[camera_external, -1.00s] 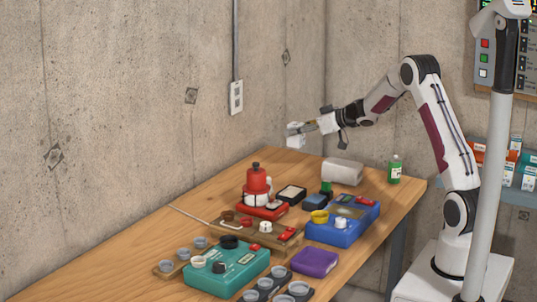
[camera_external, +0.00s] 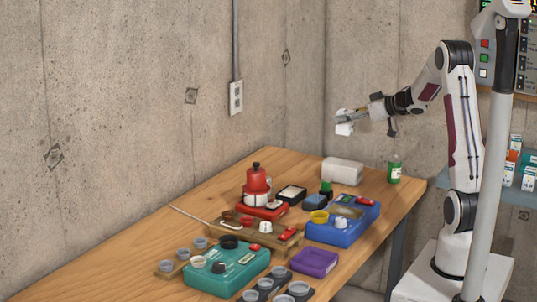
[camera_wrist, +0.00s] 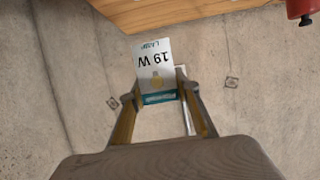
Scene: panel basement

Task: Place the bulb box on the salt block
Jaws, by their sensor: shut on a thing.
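The bulb box (camera_external: 343,129) is a small white carton.
A green bottle (camera_external: 394,171) stands right of the block. A green-topped item (camera_external: 326,188) and a blue device (camera_external: 345,224) are in front of it. A red kettle-like item (camera_external: 257,180) stands to the left. The table (camera_external: 235,173) is bare along the wall.

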